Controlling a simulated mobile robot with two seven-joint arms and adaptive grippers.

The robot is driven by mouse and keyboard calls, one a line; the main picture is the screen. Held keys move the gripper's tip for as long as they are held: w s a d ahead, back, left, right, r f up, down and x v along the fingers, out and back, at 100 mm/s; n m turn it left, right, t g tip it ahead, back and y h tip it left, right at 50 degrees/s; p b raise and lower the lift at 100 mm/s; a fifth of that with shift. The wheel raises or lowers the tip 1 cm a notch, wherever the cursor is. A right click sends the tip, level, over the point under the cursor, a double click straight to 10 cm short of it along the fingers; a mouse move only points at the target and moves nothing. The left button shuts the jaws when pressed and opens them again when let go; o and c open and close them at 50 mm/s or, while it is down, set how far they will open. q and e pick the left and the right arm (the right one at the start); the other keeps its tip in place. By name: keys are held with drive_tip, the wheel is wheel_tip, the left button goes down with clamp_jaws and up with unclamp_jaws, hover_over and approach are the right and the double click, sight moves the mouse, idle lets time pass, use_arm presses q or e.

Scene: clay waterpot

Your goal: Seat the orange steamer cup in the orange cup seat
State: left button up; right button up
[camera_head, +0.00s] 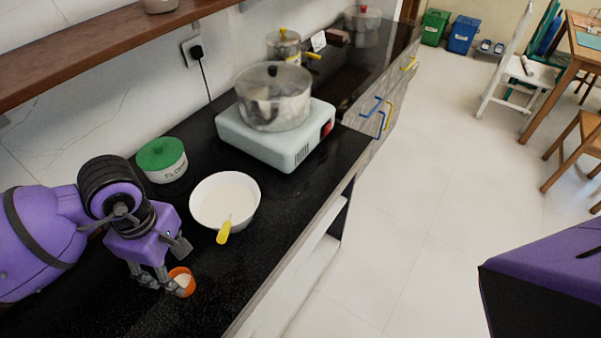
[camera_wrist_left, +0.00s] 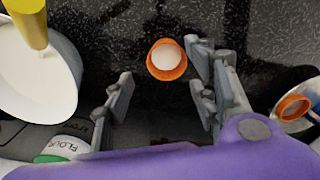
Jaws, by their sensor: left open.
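The orange steamer cup (camera_head: 187,279) stands on the black counter at lower left in the head view, with something white inside. It also shows in the left wrist view (camera_wrist_left: 155,69), just beyond and between the fingertips, closer to the right-hand finger. My left gripper (camera_head: 178,265) is open beside the cup; the fingers also show spread in the wrist view (camera_wrist_left: 163,90). An orange ring (camera_wrist_left: 291,106) on a shiny vessel shows at the right edge of the wrist view; I cannot tell whether it is the orange cup seat. My right gripper is out of view.
A white bowl (camera_head: 212,198) with a yellow-handled tool (camera_head: 224,232) stands near the gripper, with a green-lidded flour tin (camera_head: 162,160) behind it. A pot (camera_head: 273,97) sits on a white stove (camera_head: 228,124) farther back. The counter's front edge lies right of the cup.

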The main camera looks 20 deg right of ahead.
sight(186, 284)
use_arm(q)
drive_tip(key=shift+s+f, duration=0.15)
drive_tip(key=shift+f, duration=1)
drive_tip(key=shift+s+f, duration=0.1)
drive_tip(key=shift+f, duration=1.05)
drive_tip(key=c, duration=1)
